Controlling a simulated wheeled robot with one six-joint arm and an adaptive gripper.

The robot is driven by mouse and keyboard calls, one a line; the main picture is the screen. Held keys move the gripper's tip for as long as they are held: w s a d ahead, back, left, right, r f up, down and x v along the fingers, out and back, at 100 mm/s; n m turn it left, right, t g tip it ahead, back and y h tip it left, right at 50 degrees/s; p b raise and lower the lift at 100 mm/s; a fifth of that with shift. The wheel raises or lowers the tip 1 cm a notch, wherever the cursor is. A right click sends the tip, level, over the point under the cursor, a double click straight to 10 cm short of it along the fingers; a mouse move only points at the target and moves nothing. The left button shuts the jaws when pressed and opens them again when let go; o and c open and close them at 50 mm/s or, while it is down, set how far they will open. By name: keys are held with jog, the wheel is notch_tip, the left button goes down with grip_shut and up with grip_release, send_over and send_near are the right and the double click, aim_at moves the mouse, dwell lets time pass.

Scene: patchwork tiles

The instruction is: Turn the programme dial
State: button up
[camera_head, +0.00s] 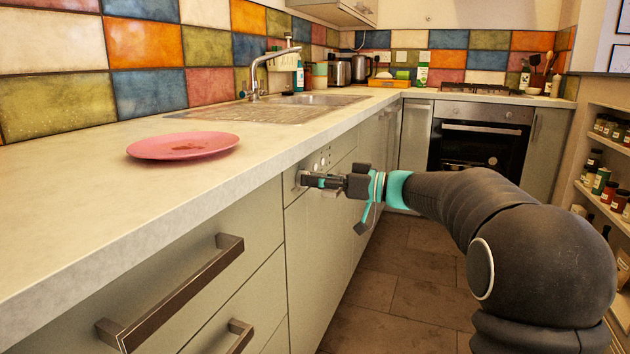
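The dishwasher front (316,215) stands under the counter, with a control strip (323,160) along its top that carries several small round marks or buttons. My gripper (304,179) is at the left end of this strip, pointing left at the panel. Its fingertips are at or very near a small pale round part, likely the programme dial (299,177), which is mostly hidden by the fingers. I cannot tell whether the fingers touch the dial or whether they are open or shut on it.
The counter edge (210,187) runs just above and left of my gripper. A pink plate (183,145) lies on the counter. Drawer handles (172,295) stick out at the front left. The oven (480,140) is at the back, a shelf of jars (604,180) at the right. Floor between is clear.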

jog(key=shift+c, duration=0.7)
jog(key=shift+m, duration=0.3)
jog(key=m+t+p, duration=0.1)
jog(key=m+p, duration=0.1)
jog(key=m, duration=1)
jog(key=m+t+p, duration=0.1)
jog(key=m, duration=1.1)
jog(key=shift+f+p, duration=0.15)
jog(key=shift+p, duration=0.25)
jog(key=shift+m, duration=0.3)
